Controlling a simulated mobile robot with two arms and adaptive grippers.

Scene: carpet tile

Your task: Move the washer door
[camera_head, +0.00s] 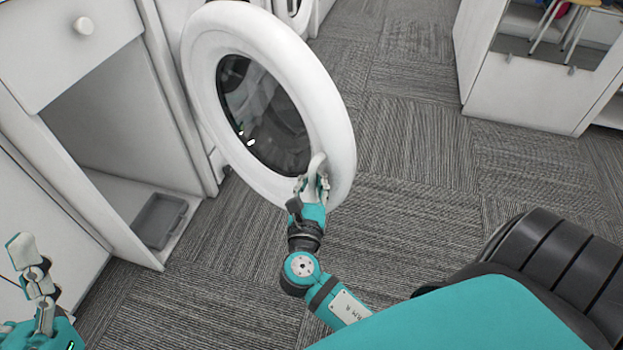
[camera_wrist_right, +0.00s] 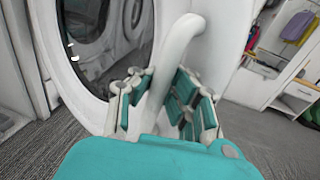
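The washer door (camera_head: 337,125) is a thick white ring around dark round glass. It stands swung open from the washer, out over the carpet, in the head view. Its curved white handle (camera_wrist_right: 178,48) is on the ring's lower right in the head view. My right gripper (camera_head: 316,177) is at this handle, one finger on each side. In the right wrist view the fingertips (camera_wrist_right: 166,78) lie against the handle, closed around it. My left gripper (camera_head: 30,262) is at the lower left of the head view, apart from the door; its fingers overlap, so their opening is unclear.
A white cabinet (camera_head: 70,60) with an open lower space stands left of the door, holding a grey tray (camera_head: 160,222). Another white cabinet (camera_head: 535,90) stands at the upper right. The carpet (camera_head: 420,170) right of the door is clear.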

